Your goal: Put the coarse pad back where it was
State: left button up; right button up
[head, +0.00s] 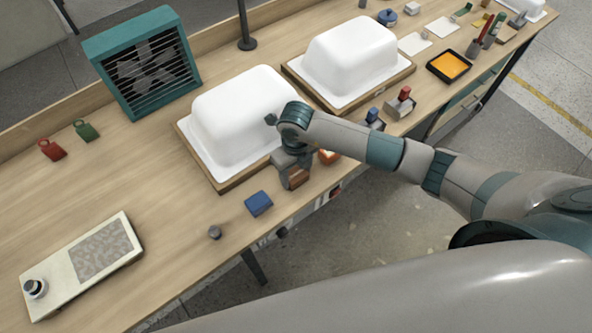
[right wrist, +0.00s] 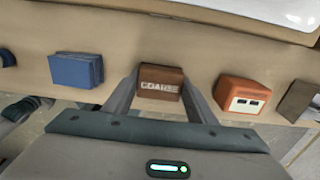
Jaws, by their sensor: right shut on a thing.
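The coarse pad is a small brown block with "COARSE" in pale letters on its face, seen in the right wrist view (right wrist: 161,83). My right gripper (right wrist: 160,98) is shut on it, one finger at each side. In the head view the brown pad (head: 297,179) shows under my right gripper (head: 291,166), at the front edge of the bench before the nearer white tub shell. It sits between a blue block (head: 258,203) and an orange block (head: 329,156). I cannot tell whether it touches the bench top. My left gripper is not in view.
The nearer white shell (head: 243,115) lies on a wooden board close behind my right gripper. A teal fan (head: 142,62) stands at the back.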

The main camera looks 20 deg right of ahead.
aim_at(296, 174)
jog(key=shift+f+b, duration=0.3)
jog(key=o, duration=1)
jog(key=shift+o, duration=0.2)
jog(key=shift+r, duration=0.2)
jog(key=shift+r, duration=0.55)
notch_tip(296, 174, up, 11)
jog(key=b, duration=0.4)
